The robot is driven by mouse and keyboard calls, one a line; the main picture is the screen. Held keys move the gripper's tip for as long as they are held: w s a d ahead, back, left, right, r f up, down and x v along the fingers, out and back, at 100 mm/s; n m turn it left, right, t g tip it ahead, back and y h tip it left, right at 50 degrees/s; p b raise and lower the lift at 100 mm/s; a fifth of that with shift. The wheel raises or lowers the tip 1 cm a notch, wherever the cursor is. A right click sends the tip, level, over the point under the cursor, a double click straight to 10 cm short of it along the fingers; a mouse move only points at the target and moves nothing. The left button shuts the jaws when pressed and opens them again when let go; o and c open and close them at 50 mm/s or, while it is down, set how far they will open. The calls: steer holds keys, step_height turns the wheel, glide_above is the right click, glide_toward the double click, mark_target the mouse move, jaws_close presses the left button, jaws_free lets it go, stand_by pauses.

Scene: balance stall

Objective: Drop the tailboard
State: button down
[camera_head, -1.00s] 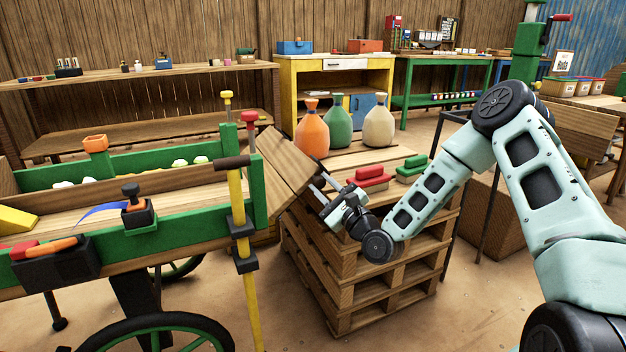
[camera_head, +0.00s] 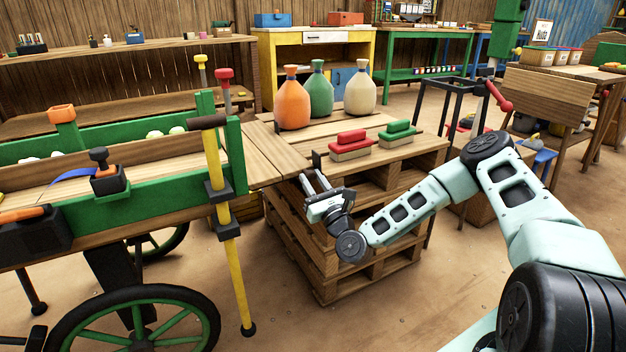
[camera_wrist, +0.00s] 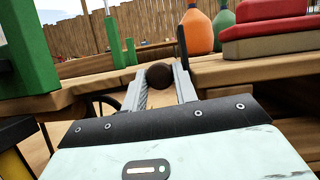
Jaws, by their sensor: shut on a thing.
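The tailboard (camera_head: 272,158) is a plank panel at the right end of the green cart (camera_head: 150,204). It lies about level, its outer edge by the pallet stack (camera_head: 400,160). My gripper (camera_head: 313,182) is at the tailboard's outer front corner. In the wrist view my gripper (camera_wrist: 160,88) is shut on a dark round knob (camera_wrist: 158,74), between its fingers. How the knob joins the board is hidden. The tailboard's wood also shows in the wrist view (camera_wrist: 85,88).
Orange (camera_head: 292,100), green (camera_head: 319,92) and cream (camera_head: 360,92) bottle-shaped things stand on the pallets. Red (camera_head: 350,146) and green (camera_head: 397,133) blocks lie nearer. A yellow pole (camera_head: 222,215) stands at the cart's corner. Floor in front of the pallets is clear.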

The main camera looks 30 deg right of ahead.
stand_by(0.4)
steer(key=c, duration=1.1)
jaws_free()
steer(key=shift+d, duration=0.1)
steer(key=shift+f, duration=0.1)
